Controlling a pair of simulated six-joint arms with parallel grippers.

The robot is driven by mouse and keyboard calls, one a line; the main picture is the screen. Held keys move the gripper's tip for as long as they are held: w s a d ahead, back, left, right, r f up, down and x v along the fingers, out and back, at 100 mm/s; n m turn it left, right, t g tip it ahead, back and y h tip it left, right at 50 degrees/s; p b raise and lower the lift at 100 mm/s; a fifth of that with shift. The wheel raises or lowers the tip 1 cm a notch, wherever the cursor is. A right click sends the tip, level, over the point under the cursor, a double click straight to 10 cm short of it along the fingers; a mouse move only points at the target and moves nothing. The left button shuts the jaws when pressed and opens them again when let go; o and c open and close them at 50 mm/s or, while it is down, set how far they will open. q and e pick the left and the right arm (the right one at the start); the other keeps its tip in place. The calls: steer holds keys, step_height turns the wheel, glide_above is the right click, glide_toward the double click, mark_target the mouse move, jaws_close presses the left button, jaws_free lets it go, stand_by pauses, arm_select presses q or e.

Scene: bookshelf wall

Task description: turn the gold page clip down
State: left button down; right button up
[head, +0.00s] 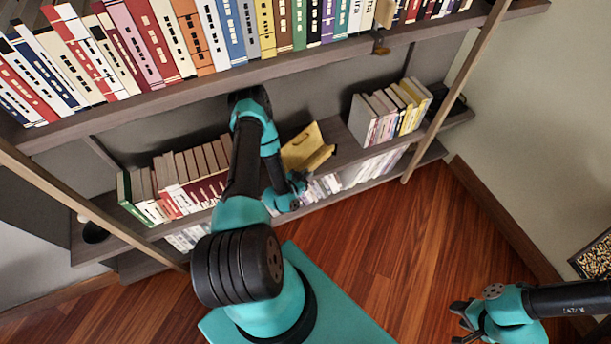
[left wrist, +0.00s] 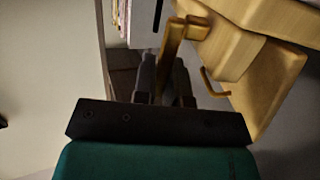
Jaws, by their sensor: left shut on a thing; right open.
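A gold book stand (head: 303,147) sits on the middle shelf in the head view, and its wooden-gold body (left wrist: 235,45) fills the upper right of the left wrist view. The gold page clip (left wrist: 171,48) is a flat bar joined to the stand by a short pivot. My left gripper (left wrist: 165,72) is shut on this bar, one finger on each side. In the head view my left gripper (head: 299,184) is just below the stand, and the clip is too small to make out. My right gripper (head: 464,322) is open and empty at lower right, far from the stand.
A second thin gold hook (left wrist: 214,84) sticks out of the stand near my fingers. Books (head: 190,170) stand left of the stand and more books (head: 390,110) stand to its right. The upper shelf (head: 250,75) overhangs behind my left arm. The wooden floor (head: 400,230) is clear.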

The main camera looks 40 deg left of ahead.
arm_select(q)
steer(key=shift+w+g, duration=0.15)
steer(key=shift+g, duration=0.15)
steer(key=c, duration=1.2)
jaws_free()
steer(key=shift+o, duration=0.2)
steer(key=v, duration=1.7)
steer(key=shift+s, duration=0.2)
steer(key=shift+c, duration=0.2)
